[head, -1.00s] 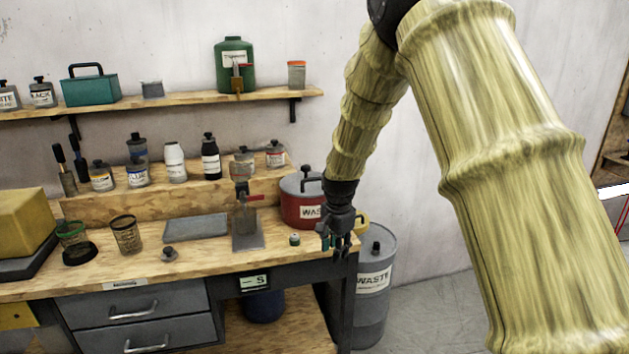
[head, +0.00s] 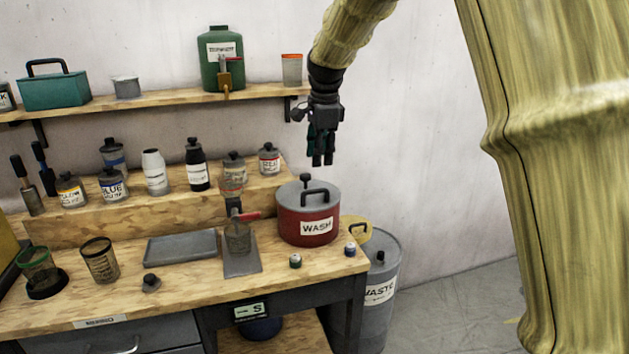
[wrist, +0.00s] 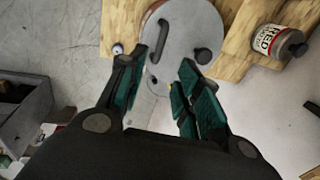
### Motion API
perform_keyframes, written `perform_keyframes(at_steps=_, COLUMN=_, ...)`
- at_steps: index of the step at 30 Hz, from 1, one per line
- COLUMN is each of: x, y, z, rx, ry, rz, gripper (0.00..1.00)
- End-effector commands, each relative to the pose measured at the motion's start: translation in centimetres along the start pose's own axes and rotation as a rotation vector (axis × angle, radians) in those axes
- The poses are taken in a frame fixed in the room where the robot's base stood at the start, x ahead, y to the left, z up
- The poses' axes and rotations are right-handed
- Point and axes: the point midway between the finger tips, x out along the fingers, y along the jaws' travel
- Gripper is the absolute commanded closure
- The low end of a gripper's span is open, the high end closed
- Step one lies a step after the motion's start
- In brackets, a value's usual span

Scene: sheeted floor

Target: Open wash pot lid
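The wash pot (head: 306,224) is red with a white WASH label and stands on the right end of the wooden bench.
Bottles (head: 197,170) line the raised step, and a shelf (head: 160,103) runs behind. A grey WASTE drum (head: 378,290) stands right of the bench.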

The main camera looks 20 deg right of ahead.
Motion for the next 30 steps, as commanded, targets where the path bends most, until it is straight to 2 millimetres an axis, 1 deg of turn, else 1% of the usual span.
perform_keyframes(at_steps=5, x=2.3, y=0.1, z=0.0, rx=0.000, ry=-0.001, rz=0.004, gripper=0.66)
perform_keyframes(at_steps=12, x=6.3, y=0.1, z=0.0, rx=-0.002, ry=0.000, rz=0.004, gripper=0.66)
perform_keyframes(at_steps=18, x=8.8, y=0.1, z=0.0, rx=-0.001, ry=-0.001, rz=0.002, gripper=0.66)
perform_keyframes(at_steps=24, x=10.1, y=0.1, z=0.0, rx=-0.001, ry=0.000, rz=0.001, gripper=0.66)
perform_keyframes(at_steps=30, x=10.3, y=0.0, z=0.0, rx=-0.001, ry=0.000, rz=0.000, gripper=0.66)
